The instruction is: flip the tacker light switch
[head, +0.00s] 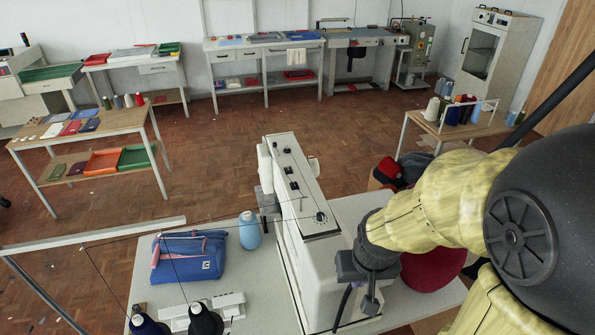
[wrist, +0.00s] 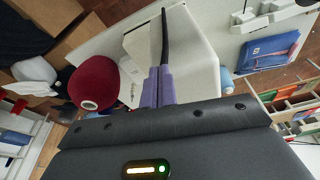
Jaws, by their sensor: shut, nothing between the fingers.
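The white tacker machine (head: 287,180) stands on the pale table, its long top toward me. Its top carries small dark fittings (head: 292,171) and a round dark knob (head: 320,217); I cannot tell which, if any, is the light switch. My gripper (head: 370,303) is at the right side of the machine's near end, pointing down. In the wrist view its purple fingers (wrist: 158,88) are shut together and empty, in front of the machine's white body (wrist: 185,60). Whether they touch it is unclear. A dark cable or rod shows just beyond the fingertips.
A big red round object (head: 433,268) is right of my gripper, also in the wrist view (wrist: 95,83). On the table (head: 345,207) are a blue bag (head: 188,258), a light blue thread cone (head: 249,231) and dark cones (head: 205,320). A thin rail (head: 90,236) crosses the left.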

